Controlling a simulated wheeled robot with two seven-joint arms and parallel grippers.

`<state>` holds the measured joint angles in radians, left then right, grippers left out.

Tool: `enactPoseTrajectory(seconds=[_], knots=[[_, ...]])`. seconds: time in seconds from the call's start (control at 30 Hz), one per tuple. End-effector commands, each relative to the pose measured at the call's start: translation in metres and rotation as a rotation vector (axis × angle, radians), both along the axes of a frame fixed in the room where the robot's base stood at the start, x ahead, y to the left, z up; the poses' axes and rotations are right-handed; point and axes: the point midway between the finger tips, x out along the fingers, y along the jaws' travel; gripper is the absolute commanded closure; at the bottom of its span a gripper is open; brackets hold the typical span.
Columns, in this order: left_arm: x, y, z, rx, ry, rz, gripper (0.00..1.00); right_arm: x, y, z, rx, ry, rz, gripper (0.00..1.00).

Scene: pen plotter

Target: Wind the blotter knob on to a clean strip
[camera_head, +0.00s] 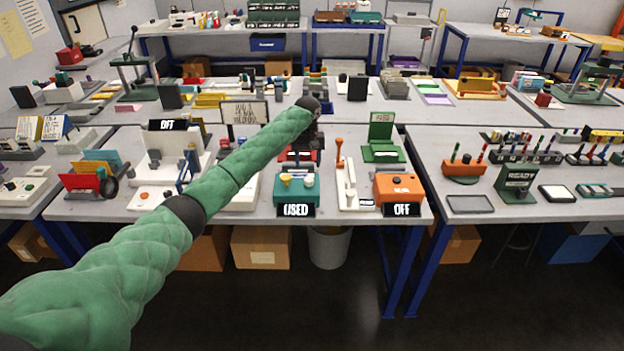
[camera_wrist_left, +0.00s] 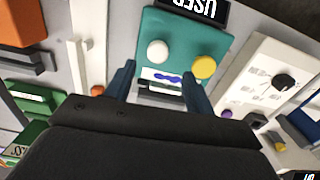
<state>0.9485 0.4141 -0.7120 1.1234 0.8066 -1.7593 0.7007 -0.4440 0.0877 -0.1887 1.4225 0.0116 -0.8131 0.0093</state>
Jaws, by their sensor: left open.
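The teal blotter box (camera_head: 297,197) stands at the front edge of the middle bench, with a sign reading USED (camera_head: 296,210) at its front. It has a yellow knob (camera_head: 286,180) and a white knob (camera_head: 309,180). In the left wrist view the box appears upside down, with the white knob (camera_wrist_left: 158,50), the yellow knob (camera_wrist_left: 204,67) and a white strip (camera_wrist_left: 166,78) bearing a blue squiggle. My left gripper (camera_wrist_left: 160,88) is open and empty, its blue fingers on either side of the strip, over the box's back. In the head view my wrist hides the area behind the box. My right gripper is out of view.
Right of the box are a white panel with a lever (camera_head: 350,187) and an orange box (camera_head: 397,188) with an OFF sign (camera_head: 401,209). A green stand (camera_head: 382,152) is behind them. A white panel (camera_wrist_left: 265,88) with a dark knob neighbours the box's other side.

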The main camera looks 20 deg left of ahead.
Motion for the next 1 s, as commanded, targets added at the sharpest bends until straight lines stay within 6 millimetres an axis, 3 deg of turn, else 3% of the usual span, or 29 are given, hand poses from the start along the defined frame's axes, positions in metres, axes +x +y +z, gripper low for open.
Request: enactPoseTrajectory(seconds=[0.23, 0.7, 1.0], knots=[[0.000, -0.001, -0.011, 0.000, 0.001, 0.029, 0.46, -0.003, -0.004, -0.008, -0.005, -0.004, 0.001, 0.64], [0.000, -0.002, -0.069, 0.000, -0.001, 0.027, 0.46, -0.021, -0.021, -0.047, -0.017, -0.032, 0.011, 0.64], [0.000, -0.002, -0.078, 0.001, -0.003, 0.026, 0.46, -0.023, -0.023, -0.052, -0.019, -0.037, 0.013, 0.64]])
